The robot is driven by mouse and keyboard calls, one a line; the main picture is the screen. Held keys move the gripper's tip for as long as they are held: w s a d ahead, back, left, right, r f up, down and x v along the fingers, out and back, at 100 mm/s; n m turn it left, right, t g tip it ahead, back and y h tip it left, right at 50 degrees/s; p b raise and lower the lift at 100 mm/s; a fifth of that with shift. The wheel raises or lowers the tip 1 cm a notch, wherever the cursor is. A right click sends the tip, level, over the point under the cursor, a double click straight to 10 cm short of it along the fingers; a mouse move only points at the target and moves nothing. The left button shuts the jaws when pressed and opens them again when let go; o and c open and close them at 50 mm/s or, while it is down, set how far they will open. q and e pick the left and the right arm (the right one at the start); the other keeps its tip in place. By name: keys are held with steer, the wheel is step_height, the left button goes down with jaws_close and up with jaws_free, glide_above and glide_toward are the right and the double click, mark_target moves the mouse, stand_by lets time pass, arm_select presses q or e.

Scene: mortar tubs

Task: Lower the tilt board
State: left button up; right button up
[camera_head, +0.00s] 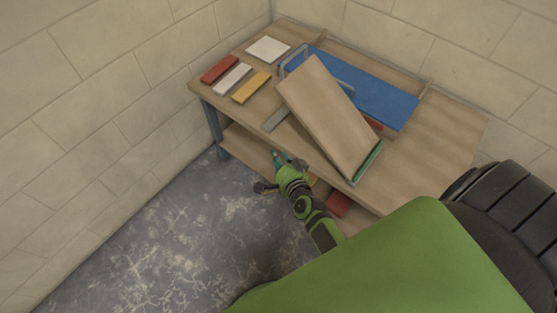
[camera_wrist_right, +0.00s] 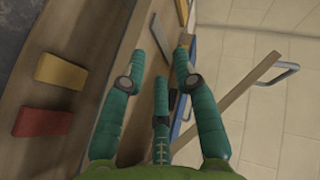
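The tilt board (camera_head: 325,112) is a wooden panel that stands at a slant over the table, with a green edge at its lower right. A grey metal handle (camera_head: 293,57) shows by its upper left end. In the right wrist view the tilt board (camera_wrist_right: 238,92) is seen nearly edge-on at the right, with a handle (camera_wrist_right: 287,76) at its far end. My right gripper (camera_head: 285,157) is in front of the table's front edge, left of and below the board. Its teal fingers (camera_wrist_right: 166,48) are spread, with nothing held between them. My left gripper is not in view.
A blue panel (camera_head: 375,93) lies on the wooden table (camera_head: 440,150) behind the board. Red (camera_head: 220,69), white (camera_head: 232,78) and yellow (camera_head: 251,87) blocks lie at the left. A lower shelf holds another red block (camera_head: 339,204). Walls close off the back and left.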

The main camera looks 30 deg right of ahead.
steer(key=shift+n+g, duration=0.3)
steer(key=shift+n, duration=0.4)
steer(key=shift+s+a+f, duration=0.25)
steer(key=shift+s+f, duration=0.1)
steer(key=shift+f, duration=0.2)
steer(key=shift+s+a+f, duration=0.25)
steer(key=shift+s+f, duration=0.1)
steer(key=shift+f, duration=0.25)
steer(key=shift+s+a+f, duration=0.25)
steer(key=shift+s+f, duration=0.1)
steer(key=shift+f, duration=0.2)
